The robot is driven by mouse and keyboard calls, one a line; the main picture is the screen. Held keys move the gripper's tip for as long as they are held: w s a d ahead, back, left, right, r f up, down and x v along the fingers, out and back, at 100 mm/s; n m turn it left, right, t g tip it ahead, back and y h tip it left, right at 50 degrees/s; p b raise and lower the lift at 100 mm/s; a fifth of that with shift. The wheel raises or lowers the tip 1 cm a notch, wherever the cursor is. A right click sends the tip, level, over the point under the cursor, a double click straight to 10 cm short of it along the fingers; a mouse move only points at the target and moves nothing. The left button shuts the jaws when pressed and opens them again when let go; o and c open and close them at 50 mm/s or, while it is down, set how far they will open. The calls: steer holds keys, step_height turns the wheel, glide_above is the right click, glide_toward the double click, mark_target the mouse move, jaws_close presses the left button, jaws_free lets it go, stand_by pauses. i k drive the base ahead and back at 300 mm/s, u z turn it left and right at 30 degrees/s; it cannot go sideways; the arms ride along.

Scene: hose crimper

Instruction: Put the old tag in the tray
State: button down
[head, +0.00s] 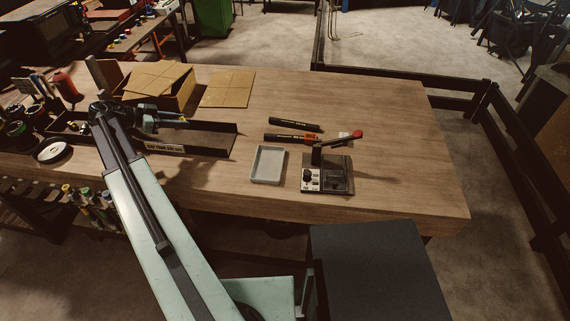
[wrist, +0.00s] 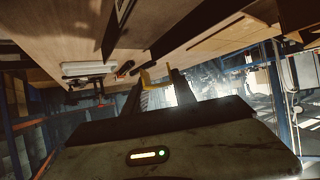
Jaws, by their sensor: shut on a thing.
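My gripper (head: 184,122) is at the left of the bench, above a dark open-topped holder, pointing right. In the wrist view my gripper (wrist: 160,82) is shut on a thin yellow piece (wrist: 147,79), which looks like the old tag; its writing cannot be read. The tag is too small to make out clearly in the head view. The tray (head: 267,165) is shallow, pale grey and looks empty. It lies on the bench well to the right of my gripper. The tray also shows in the wrist view (wrist: 88,69).
The crimper (head: 328,178), with a red-tipped lever, stands just right of the tray. Two black hoses (head: 296,124) lie behind it. The dark labelled holder (head: 215,142) lies below my gripper; a cardboard box (head: 158,88) is behind. Bare wood lies between holder and tray.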

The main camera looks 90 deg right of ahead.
mark_target(268, 165)
steer(key=k, duration=0.95)
steer(key=u, duration=0.55)
